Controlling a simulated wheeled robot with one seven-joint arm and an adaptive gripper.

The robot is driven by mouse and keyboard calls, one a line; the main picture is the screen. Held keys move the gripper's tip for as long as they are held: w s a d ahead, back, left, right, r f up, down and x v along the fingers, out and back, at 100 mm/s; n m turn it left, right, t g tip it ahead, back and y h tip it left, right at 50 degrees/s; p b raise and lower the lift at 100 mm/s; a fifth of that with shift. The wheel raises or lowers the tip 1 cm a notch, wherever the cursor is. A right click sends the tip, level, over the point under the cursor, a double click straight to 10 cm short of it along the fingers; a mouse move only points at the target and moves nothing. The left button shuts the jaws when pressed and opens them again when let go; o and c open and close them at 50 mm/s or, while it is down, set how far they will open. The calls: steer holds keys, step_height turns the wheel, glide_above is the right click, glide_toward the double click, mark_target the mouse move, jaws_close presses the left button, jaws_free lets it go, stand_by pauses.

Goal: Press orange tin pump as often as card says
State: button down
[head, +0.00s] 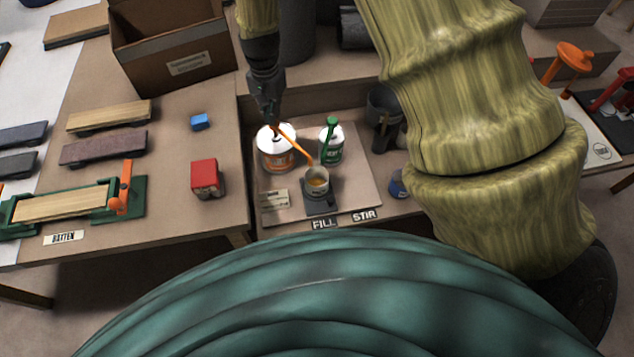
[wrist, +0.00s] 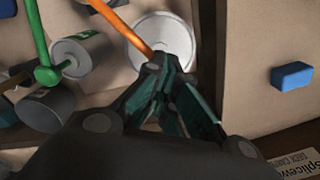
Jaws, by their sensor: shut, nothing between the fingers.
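The orange tin (head: 276,158) has a white top and stands on the board at the back left; its white top also shows in the wrist view (wrist: 178,28). Its orange pump spout (head: 294,144) slopes down right toward a cup (head: 317,180) on a small dark stand; the spout shows in the wrist view (wrist: 118,22). My gripper (head: 275,122) is shut and empty, pointing down at the pump's head, which it hides. I cannot tell whether they touch. The card (head: 274,199) lies at the board's left; its writing is too small to read.
A green-pump tin (head: 330,145) stands close right of the orange tin. FILL (head: 324,224) and STIR (head: 364,215) labels mark the front edge. A dark pot (head: 383,110) stands further right.

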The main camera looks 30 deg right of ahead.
steer(key=shift+f+b, duration=0.35)
steer(key=shift+f, duration=1.05)
steer(key=shift+r, duration=0.15)
steer(key=shift+r+p, duration=1.55)
steer(key=shift+p, duration=0.05)
steer(key=shift+f+b, duration=0.6)
steer(key=shift+f, duration=1.1)
steer(key=shift+r+p, duration=1.5)
steer(key=shift+r, duration=0.2)
steer(key=shift+r+p, duration=2.45)
steer(key=shift+r, duration=0.55)
